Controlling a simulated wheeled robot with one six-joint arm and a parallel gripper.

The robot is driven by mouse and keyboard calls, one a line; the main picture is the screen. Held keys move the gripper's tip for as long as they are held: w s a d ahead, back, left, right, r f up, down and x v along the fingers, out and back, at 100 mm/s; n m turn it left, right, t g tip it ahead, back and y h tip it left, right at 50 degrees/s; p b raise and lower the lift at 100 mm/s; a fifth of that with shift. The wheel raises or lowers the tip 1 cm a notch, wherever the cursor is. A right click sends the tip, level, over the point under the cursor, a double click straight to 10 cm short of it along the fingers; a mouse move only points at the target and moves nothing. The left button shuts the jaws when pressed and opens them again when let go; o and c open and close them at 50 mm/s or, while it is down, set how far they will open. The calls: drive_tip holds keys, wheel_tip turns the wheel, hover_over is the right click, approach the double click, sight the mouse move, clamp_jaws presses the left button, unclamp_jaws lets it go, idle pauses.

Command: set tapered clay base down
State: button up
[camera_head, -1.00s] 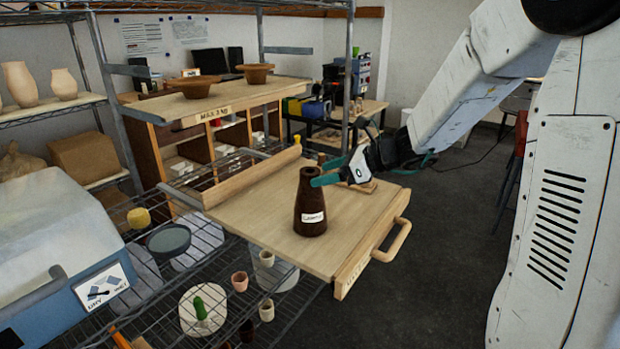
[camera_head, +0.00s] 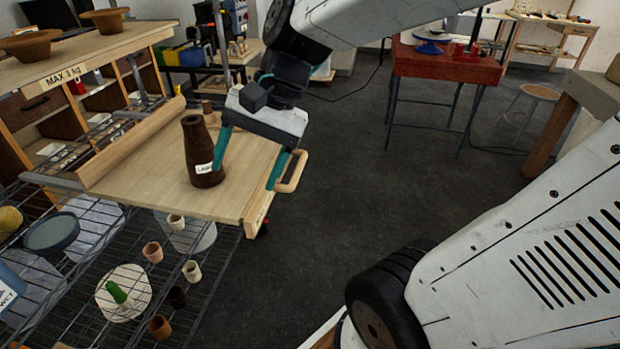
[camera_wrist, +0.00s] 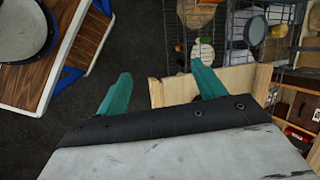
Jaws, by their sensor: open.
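The tapered clay base (camera_head: 204,160), dark brown with a white label, stands upright on the pull-out wooden board (camera_head: 140,190). My gripper (camera_head: 245,175) is open and empty, its teal fingers spread apart just right of the base near the board's handle side. In the head view the left finger overlaps the base's right edge; I cannot tell whether it touches. In the wrist view my gripper (camera_wrist: 160,92) shows open with nothing between the fingers, and the clay base cannot be made out there.
A wooden handle (camera_head: 292,174) sticks out from the board's front edge. A wire rack (camera_head: 90,270) with small cups lies below. A shelf marked MAX 3 kg (camera_head: 90,60) holds bowls. A red table (camera_head: 445,65) stands behind open dark floor.

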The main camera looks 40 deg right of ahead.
drive_tip(key=s+d+n+h, duration=0.5)
drive_tip(key=s+n, duration=0.3)
drive_tip(key=s, duration=0.1)
drive_tip(key=shift+s+f+n, duration=0.3)
drive_tip(key=shift+f, duration=0.1)
